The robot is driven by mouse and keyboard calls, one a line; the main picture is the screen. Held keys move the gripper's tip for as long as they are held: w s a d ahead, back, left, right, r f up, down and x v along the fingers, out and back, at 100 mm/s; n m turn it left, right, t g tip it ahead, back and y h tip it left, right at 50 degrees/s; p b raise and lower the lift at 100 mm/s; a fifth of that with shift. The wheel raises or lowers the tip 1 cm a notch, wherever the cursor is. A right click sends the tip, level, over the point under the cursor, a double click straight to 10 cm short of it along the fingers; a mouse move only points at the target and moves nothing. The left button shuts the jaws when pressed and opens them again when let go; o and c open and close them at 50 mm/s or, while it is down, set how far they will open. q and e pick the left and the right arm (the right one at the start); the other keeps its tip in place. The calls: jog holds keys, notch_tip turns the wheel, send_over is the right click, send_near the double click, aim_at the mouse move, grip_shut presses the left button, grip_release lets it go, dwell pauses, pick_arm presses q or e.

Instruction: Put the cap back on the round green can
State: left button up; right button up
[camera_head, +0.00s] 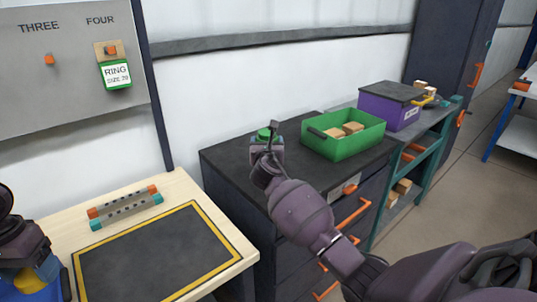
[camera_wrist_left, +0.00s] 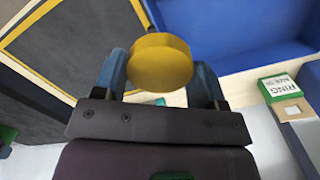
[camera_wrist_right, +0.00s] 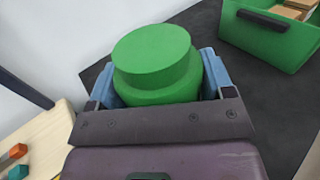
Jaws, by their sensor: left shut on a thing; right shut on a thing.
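The round green can (camera_wrist_right: 165,88) stands on the dark cabinet top, with a narrower round green top part (camera_wrist_right: 152,46). It also shows small in the head view (camera_head: 264,135). My right gripper (camera_wrist_right: 160,88) is shut around its sides, with a blue finger at each side. My left gripper (camera_wrist_left: 160,75) is shut on a round yellow cap-like piece (camera_wrist_left: 160,62), held at the left of the head view (camera_head: 47,268). The cap and the can are far apart. The undersides of both are hidden.
A green bin (camera_head: 345,148) with wooden blocks stands right of the can, beside a purple box (camera_head: 388,112). A black mat with yellow border (camera_head: 150,262) and a part with coloured ends (camera_head: 125,208) lie on the wooden table. A blue tray (camera_wrist_left: 240,35) is near my left gripper.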

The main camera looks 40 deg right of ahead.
pick_arm(q)
notch_tip(320, 180, up, 5)
jog(key=shift+f+p, duration=0.1)
jog(key=shift+p, duration=1.05)
pick_arm(e)
notch_tip(320, 180, up, 12)
jog(key=shift+f, duration=0.1)
jog(key=shift+r, duration=0.9)
jog(key=o, duration=0.7)
jog(key=shift+c, duration=0.2)
jog(key=c, duration=0.8)
jog(key=shift+c, duration=0.2)
